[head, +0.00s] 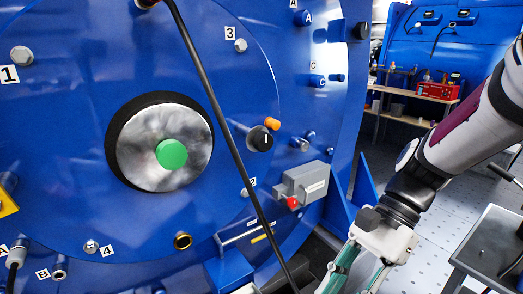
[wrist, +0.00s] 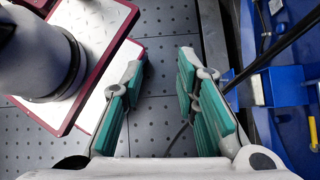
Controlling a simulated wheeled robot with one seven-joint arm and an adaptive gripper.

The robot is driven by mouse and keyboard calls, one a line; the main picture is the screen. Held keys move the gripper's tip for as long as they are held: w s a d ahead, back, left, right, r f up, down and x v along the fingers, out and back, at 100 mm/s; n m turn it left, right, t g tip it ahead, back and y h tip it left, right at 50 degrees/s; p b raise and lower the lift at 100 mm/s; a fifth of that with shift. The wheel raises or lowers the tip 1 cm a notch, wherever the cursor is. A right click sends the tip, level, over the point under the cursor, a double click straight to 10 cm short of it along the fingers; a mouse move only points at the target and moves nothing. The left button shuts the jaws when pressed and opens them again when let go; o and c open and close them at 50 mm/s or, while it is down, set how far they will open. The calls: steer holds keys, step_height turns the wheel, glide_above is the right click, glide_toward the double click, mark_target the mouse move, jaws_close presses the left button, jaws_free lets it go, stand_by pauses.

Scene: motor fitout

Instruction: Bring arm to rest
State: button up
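My arm reaches in from the right in the head view, with my gripper (head: 357,272) pointing down at the bottom edge, to the right of the blue motor face (head: 75,130). In the wrist view my gripper (wrist: 162,85) has its two green-padded fingers well apart. Nothing is between the fingers, and the grey perforated floor shows through the gap. The fingertips are cut off in the head view. The gripper touches nothing that I can see.
A black cable (head: 220,120) hangs across the motor face. A grey box with a red button (head: 303,183) sticks out near my gripper. A dark table (head: 490,245) stands at lower right. A wooden workbench (head: 415,95) is at the back. Open floor (head: 440,215) lies between.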

steer(key=s+d+r+n+t+h, duration=0.2)
steer(key=s+d+r+n+h, duration=0.1)
steer(key=s+n, duration=0.35)
steer(key=s+d+r+n+t+h, duration=0.35)
steer(key=s+n, duration=0.25)
steer(key=s, duration=0.2)
step_height(320, 180, up, 27)
steer(key=t+p, duration=0.3)
steer(key=p, duration=2.3)
steer(key=shift+s+d, duration=0.15)
steer(key=shift+f, duration=0.1)
